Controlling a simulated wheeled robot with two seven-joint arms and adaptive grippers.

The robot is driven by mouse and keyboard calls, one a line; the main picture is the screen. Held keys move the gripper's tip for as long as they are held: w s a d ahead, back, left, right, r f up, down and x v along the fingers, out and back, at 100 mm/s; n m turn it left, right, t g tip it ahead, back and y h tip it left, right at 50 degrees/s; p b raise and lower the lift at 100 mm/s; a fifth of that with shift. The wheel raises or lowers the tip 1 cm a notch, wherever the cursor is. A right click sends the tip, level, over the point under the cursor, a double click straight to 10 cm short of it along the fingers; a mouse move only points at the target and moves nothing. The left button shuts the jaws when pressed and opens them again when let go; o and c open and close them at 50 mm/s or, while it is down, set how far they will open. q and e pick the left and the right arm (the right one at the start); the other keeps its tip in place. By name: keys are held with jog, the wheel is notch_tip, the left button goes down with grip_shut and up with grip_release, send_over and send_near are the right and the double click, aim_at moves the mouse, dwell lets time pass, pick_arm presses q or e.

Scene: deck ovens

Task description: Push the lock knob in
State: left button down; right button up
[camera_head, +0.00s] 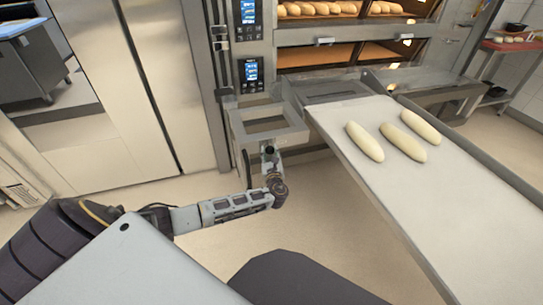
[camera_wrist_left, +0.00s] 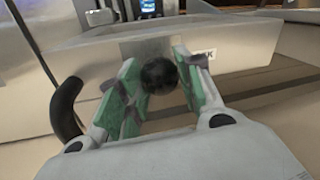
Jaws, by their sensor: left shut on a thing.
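The lock knob (camera_wrist_left: 158,76) is a round black ball at the front of the metal bracket (camera_head: 268,122) beside the loader. In the left wrist view it sits between the green pads of my left gripper (camera_wrist_left: 160,88). A label partly hidden by a finger, with "K" readable, is just behind it. In the head view my left gripper (camera_head: 270,160) reaches up to the knob, whose dark top (camera_head: 269,150) shows between the fingers. The gripper is shut on the knob. How far in the knob sits cannot be told. My right gripper is not in view.
A sloping loader board (camera_head: 440,200) with 3 pale dough loaves (camera_head: 403,141) extends to the right of the bracket. Deck ovens with bread (camera_head: 320,8) and blue control displays (camera_head: 251,72) stand behind. The floor below the bracket is clear.

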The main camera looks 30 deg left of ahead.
pick_arm(q)
jog(key=shift+w+a, duration=0.2)
jog(key=shift+a, duration=0.05)
jog(key=shift+r, duration=0.1)
jog(key=c, duration=1.4)
grip_release()
jog(key=shift+a, duration=0.1)
jog(key=o, duration=0.4)
jog(key=shift+w, duration=0.1)
jog(key=shift+o, duration=0.2)
jog(key=v, duration=1.2)
jog(key=shift+n, duration=0.3)
